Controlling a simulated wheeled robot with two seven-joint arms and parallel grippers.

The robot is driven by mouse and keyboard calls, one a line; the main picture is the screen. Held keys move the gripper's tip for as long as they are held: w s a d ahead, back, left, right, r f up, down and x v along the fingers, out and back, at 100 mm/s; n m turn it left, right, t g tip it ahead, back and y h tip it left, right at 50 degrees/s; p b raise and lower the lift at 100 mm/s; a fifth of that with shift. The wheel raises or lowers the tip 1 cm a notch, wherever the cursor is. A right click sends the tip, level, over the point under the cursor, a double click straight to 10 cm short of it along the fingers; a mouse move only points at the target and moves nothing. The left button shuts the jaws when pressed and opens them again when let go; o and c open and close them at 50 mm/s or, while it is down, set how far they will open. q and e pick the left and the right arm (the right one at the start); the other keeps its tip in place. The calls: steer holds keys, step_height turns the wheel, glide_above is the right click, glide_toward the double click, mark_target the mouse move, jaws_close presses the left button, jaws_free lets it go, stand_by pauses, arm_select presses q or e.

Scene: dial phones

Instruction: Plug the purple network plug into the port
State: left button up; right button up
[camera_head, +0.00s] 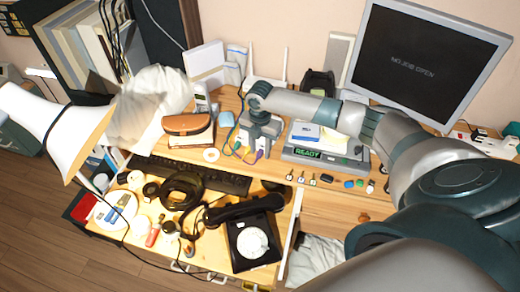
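My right arm reaches in from the lower right, and its gripper (258,147) points down over the desk, behind the keyboard. A small purple plug (261,154) shows at the fingertips, with thin coloured cables close by. It is too small to tell whether the fingers are closed on it. A white router (265,83) with upright antennas stands behind the gripper at the back of the desk. I cannot make out the port; the gripper and arm may hide it. My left gripper is not in view.
A monitor (425,62) stands behind my arm. A black keyboard (195,174), a brown case (189,124) and a dial phone (252,241) crowd the left and front. A lamp (60,128) overhangs the left.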

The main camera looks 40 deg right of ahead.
steer(key=shift+r, duration=0.15)
step_height(320, 180, up, 17)
steer(key=b, duration=0.3)
steer(key=shift+b, duration=0.35)
stand_by(0.6)
